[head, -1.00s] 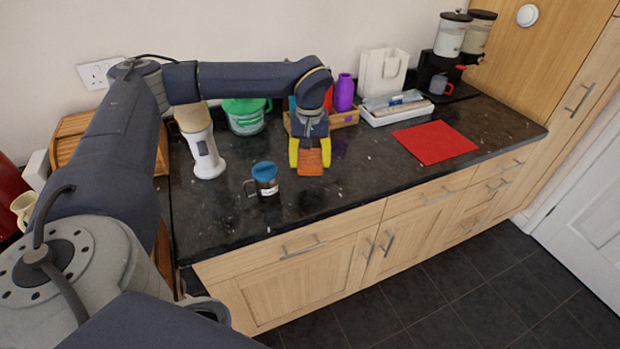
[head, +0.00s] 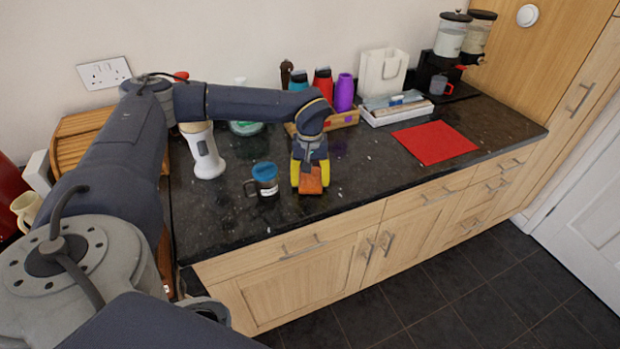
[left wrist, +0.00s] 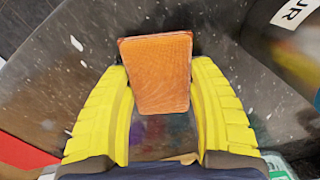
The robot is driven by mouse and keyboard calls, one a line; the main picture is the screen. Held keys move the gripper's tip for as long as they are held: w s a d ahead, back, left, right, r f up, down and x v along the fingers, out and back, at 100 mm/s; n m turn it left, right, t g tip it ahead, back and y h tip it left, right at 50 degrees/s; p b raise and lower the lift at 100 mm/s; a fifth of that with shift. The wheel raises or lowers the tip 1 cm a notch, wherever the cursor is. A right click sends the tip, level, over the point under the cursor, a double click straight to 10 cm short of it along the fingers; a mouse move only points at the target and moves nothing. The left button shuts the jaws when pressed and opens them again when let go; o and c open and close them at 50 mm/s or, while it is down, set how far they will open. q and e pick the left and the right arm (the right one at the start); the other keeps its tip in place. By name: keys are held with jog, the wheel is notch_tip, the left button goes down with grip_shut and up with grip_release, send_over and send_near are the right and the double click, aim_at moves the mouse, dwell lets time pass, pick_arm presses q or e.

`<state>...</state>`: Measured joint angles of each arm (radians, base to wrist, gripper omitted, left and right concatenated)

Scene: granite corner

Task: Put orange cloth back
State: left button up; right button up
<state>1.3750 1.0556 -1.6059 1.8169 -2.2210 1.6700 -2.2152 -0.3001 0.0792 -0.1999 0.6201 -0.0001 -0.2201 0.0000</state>
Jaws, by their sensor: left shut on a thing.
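The orange cloth (head: 311,182) is a small, flat, block-like piece over the front part of the dark counter (head: 370,185). My left gripper (head: 311,175), with yellow fingers, is shut on it. In the left wrist view the cloth (left wrist: 157,75) sits between the two yellow fingertips (left wrist: 160,85) and sticks out past them. The cloth seems to be above the counter, but its height is hard to judge. My right gripper is not in view.
A dark mug (head: 266,184) with a blue top stands just left of the gripper. A white grinder-like device (head: 207,155) stands farther left. Behind are a wooden tray (head: 345,119) with bottles and a purple bottle (head: 344,92). A red mat (head: 435,142) lies right; counter between is clear.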

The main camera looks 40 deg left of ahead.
aim_at(310, 177)
pick_arm(q)
jog(key=shift+f, duration=0.2)
jog(key=o, duration=1.1)
jog(key=shift+r, duration=0.15)
notch_tip(310, 177, up, 12)
